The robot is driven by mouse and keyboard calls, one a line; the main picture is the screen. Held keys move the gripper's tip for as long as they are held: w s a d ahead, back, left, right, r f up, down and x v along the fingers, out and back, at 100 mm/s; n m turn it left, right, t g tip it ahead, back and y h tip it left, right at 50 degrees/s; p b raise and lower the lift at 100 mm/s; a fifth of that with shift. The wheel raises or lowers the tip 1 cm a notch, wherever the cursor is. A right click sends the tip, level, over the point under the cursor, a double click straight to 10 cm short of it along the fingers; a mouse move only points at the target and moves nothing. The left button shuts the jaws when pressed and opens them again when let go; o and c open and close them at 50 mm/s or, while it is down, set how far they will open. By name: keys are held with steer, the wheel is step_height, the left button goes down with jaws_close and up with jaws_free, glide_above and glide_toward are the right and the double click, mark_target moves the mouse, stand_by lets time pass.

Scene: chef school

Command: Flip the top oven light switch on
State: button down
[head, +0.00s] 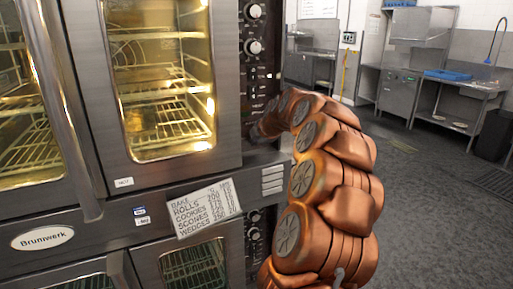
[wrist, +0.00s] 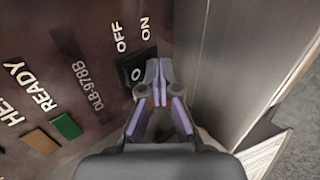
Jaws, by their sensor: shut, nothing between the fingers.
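The top oven (head: 165,75) stands at the left in the head view, its inside glowing yellow behind the glass. Its dark control panel (wrist: 85,45) fills the left of the wrist view. A black rocker switch (wrist: 133,72) sits there below the words OFF and ON, with an "O" mark on its visible end. My gripper (wrist: 158,72) is shut and empty, its fingertips over the right, ON-side end of the switch and hiding part of it. I cannot tell whether they touch it. In the head view my copper arm hides the switch.
A green button (wrist: 66,126) and an orange button (wrist: 40,142) lie left of my gripper. A metal edge (wrist: 200,60) stands close on its right. The lower oven (head: 190,265) is below. Open grey floor (head: 430,180) lies to the right, with steel counters behind.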

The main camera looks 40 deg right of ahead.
steer(key=shift+r, duration=0.35)
steer(key=shift+r+b, duration=0.3)
steer(key=shift+r, duration=0.3)
steer(key=shift+s+a+f+b, duration=0.1)
steer(key=shift+s+a+b, duration=0.2)
steer(key=shift+s+b, duration=0.3)
steer(key=s, duration=0.1)
steer(key=s+r+b, duration=0.1)
steer(key=s+b, duration=0.1)
steer(key=shift+s+a+r, duration=0.15)
steer(key=shift+s+a, duration=0.1)
steer(key=shift+a, duration=0.15)
steer(key=b+v, duration=0.2)
steer(key=v, duration=0.7)
steer(key=shift+w+r, duration=0.2)
